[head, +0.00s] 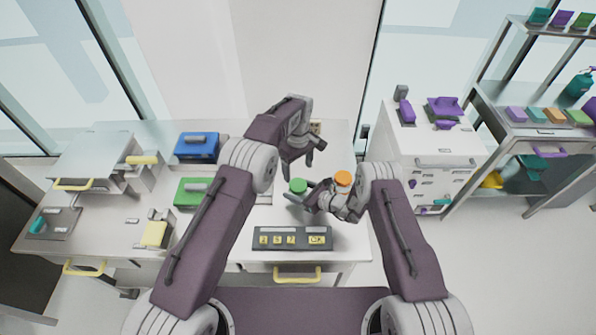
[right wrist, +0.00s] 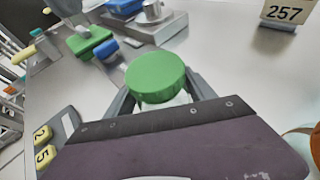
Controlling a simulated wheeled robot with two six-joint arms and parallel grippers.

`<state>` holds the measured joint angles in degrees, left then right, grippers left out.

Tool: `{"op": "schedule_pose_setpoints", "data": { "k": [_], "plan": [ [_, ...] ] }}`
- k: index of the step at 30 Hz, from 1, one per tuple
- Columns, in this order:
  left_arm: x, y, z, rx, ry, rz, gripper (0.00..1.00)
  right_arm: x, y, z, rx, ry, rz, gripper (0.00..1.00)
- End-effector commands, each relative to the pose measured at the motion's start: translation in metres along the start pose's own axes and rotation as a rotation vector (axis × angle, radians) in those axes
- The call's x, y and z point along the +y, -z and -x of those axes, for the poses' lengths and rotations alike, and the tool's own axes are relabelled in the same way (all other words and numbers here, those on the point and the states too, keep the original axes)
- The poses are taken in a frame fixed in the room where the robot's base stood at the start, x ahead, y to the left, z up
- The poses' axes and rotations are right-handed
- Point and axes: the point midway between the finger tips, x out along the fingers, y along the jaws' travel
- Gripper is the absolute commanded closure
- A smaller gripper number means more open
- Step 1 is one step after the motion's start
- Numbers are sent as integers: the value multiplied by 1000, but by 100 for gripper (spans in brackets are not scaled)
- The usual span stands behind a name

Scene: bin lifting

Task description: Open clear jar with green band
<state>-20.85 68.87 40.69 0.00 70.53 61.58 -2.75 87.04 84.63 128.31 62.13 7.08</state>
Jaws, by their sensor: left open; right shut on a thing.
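The clear jar's round green lid (head: 298,186) shows on the table in the middle of the head view. In the right wrist view the green lid (right wrist: 155,76) covers most of the clear body below it. My right gripper (head: 301,197) is low at the table and shut around the jar, under the lid, with a finger on each side (right wrist: 160,98). The jar looks upright. My left gripper (head: 317,156) is open and empty, above and behind the jar. An orange-lidded jar (head: 343,178) stands just right, partly hidden by my right arm.
A panel with yellow number keys (head: 292,239) lies in front of the jar. A blue box (head: 197,148) and a green box (head: 190,194) are to the left. In the wrist view a 257 sign (right wrist: 284,12) and a grey device (right wrist: 150,28) stand beyond the jar.

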Motion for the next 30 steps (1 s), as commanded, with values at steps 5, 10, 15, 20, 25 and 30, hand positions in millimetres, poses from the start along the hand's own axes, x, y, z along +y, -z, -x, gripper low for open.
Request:
{"op": "schedule_pose_setpoints", "data": {
  "k": [5, 10, 15, 20, 25, 30],
  "plan": [
    [0, 0, 0, -1, 1, -582, 25, 0, -1, 0, -1, 0, 1, 100],
    [0, 0, 1, -2, 1, -1156, 25, 0, -1, 0, -1, 0, 1, 100],
    [0, 0, 1, -3, 0, -1729, 25, 0, -1, 0, -2, 0, 1, 100],
    [0, 0, 2, -3, -1, -2264, 25, 0, -1, 0, -2, 0, 1, 100],
    [0, 0, 3, -3, -1, -2739, 25, 0, -1, 0, -2, 0, 1, 100],
    [0, 0, 4, -2, -2, -3008, 25, 0, -1, 0, -2, 0, 1, 100]
  ]
}}
